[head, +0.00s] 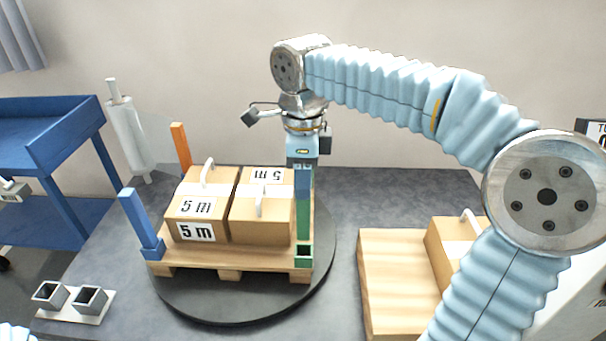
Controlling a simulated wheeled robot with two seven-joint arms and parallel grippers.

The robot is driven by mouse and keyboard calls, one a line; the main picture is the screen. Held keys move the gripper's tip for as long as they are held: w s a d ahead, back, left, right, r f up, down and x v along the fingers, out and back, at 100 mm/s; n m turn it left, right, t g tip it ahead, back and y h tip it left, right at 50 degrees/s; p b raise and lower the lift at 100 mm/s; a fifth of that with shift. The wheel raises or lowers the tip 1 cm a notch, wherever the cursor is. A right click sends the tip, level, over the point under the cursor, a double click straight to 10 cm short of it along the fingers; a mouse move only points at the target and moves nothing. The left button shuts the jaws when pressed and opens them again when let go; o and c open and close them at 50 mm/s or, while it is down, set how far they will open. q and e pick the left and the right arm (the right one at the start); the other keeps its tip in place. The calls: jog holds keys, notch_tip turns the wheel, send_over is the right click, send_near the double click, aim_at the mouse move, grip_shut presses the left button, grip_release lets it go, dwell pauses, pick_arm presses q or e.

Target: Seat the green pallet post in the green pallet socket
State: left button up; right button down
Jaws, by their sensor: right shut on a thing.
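The green pallet post (304,218) is upright, with its upper part in my right gripper (303,178), which points straight down and is shut on it. The green pallet socket (303,256) is at the near right corner of the pallet (225,256). Its dark square opening shows, and the post's lower end appears just above or behind it. I cannot tell the exact gap or alignment.
Boxes (208,206) with handles fill the pallet on a dark round turntable (230,308). A blue post (138,220) and an orange post (181,150) stand at its left corners. A holder (70,300) has two empty square tubes. Another pallet (390,270) with a box lies right.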

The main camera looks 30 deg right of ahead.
aim_at(303, 213)
notch_tip(303, 213, down, 4)
jog(key=shift+r+b, duration=0.15)
jog(key=shift+b, duration=0.95)
jog(key=shift+p, duration=0.45)
dwell(0.6)
jog(key=shift+f+b, duration=1.9)
jog(key=shift+f, duration=0.65)
jog(key=c, duration=0.7)
grip_release()
